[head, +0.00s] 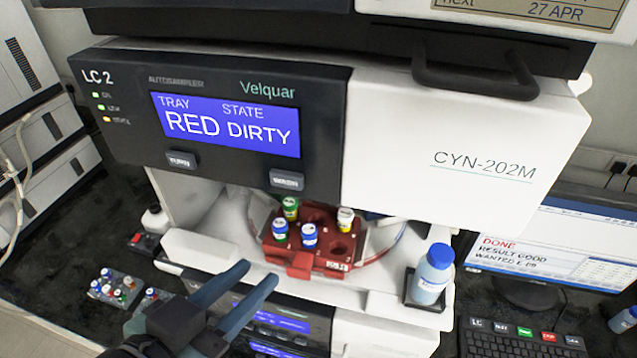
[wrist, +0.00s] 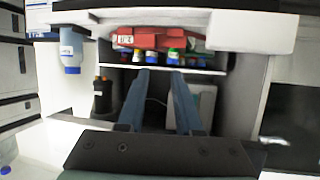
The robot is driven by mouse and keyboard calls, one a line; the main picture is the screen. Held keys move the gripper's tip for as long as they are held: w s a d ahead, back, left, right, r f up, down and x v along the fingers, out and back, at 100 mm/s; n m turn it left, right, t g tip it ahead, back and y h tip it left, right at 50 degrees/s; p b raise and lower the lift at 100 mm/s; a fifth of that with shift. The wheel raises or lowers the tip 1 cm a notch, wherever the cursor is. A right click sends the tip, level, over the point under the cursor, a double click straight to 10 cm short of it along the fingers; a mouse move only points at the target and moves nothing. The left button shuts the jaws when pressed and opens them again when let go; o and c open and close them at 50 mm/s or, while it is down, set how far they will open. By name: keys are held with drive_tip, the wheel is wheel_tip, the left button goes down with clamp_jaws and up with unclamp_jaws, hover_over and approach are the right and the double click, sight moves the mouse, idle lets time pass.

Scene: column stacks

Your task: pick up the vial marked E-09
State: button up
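A red tray (head: 335,266) sits in the autosampler opening in the head view. It holds a green-capped vial (head: 290,208), two blue-capped vials (head: 280,230) (head: 309,236) and a yellow-and-white-capped vial (head: 345,219). Other holes in it look empty. The vial labels are too small to read, so I cannot tell which vial is E-09. My gripper (head: 260,272) is open and empty, in front of the tray and apart from it. In the wrist view the red tray (wrist: 165,39) appears upside down beyond my open fingers.
A blue-capped bottle (head: 433,273) stands in a holder right of the tray. The autosampler display (head: 226,124) reads tray RED, state DIRTY. A monitor (head: 555,245) shows DONE, RESULT GOOD and a wanted vial. Small racks of vials (head: 115,287) lie at left. The autosampler housing overhangs the tray.

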sight(306, 234)
drive_tip(key=shift+h, duration=0.3)
drive_tip(key=p+x, duration=0.1)
drive_tip(key=x, duration=0.1)
drive_tip(key=p+x, duration=0.1)
drive_tip(key=x, duration=0.1)
drive_tip(key=d+p+x, duration=0.1)
drive_tip(key=x, duration=0.2)
drive_tip(key=shift+r, duration=0.4)
drive_tip(key=p+x, duration=0.1)
drive_tip(key=x, duration=0.1)
drive_tip(key=p+x, duration=0.2)
drive_tip(key=shift+w+d+r, duration=0.1)
drive_tip(key=shift+w+d, duration=0.2)
drive_tip(key=shift+w, duration=0.15)
clamp_jaws()
